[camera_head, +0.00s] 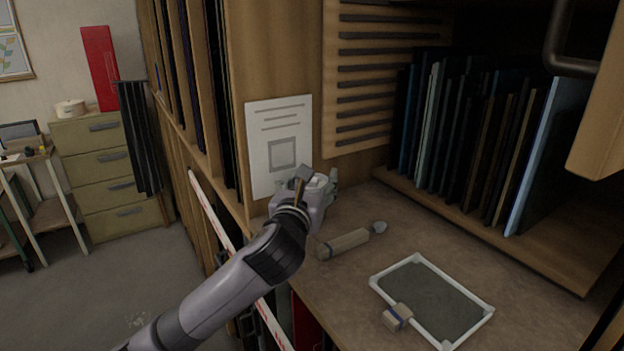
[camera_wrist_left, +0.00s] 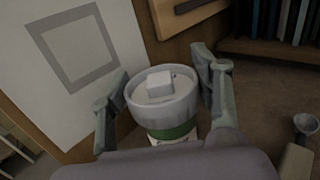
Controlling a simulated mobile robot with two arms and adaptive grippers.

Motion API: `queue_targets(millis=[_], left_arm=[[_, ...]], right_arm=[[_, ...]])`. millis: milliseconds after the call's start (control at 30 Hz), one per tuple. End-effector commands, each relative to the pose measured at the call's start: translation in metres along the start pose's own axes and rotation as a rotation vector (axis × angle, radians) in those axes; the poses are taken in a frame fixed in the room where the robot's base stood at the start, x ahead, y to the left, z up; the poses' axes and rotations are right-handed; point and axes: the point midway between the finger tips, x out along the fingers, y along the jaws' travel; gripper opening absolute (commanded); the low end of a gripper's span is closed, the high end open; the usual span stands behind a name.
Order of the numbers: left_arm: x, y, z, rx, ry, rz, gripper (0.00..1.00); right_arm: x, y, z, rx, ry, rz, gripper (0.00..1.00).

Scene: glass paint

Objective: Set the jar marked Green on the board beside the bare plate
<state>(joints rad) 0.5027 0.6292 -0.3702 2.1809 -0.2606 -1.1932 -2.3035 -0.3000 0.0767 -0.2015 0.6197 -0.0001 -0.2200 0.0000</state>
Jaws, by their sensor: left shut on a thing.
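My left gripper (camera_head: 326,188) is over the back left of the worktop, by the wooden upright. In the left wrist view its fingers (camera_wrist_left: 163,92) are on both sides of a pale round jar (camera_wrist_left: 160,101) with a square knob on its lid and a green band low down. The gripper is shut on this jar, and its label cannot be read. In the head view the gripper mostly hides the jar. A white-framed dark panel (camera_head: 432,298) lies on the worktop at front right; I cannot tell whether it is the plate or the board. My right gripper is not in view.
A wooden-handled tool (camera_head: 344,243) lies between the gripper and the framed panel. A paper sheet (camera_head: 279,144) is on the upright. Upright dark sheets (camera_head: 470,140) fill the rack behind.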

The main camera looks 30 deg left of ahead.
Motion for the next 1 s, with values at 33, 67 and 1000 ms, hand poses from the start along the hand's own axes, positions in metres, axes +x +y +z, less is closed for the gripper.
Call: queue_targets(millis=[33, 67, 1000], left_arm=[[0.0002, 0.0001, 0.0004, -0.001, -0.001, -0.001, 0.0], [0.0003, 0.0001, 0.0, 0.0, -0.002, -0.002, 0.0], [0.0003, -0.0002, -0.0032, -0.001, -0.001, -0.001, 0.78]], right_arm=[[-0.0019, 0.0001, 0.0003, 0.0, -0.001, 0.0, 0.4], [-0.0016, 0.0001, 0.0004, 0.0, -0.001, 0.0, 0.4], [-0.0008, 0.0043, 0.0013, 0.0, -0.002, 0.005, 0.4]])
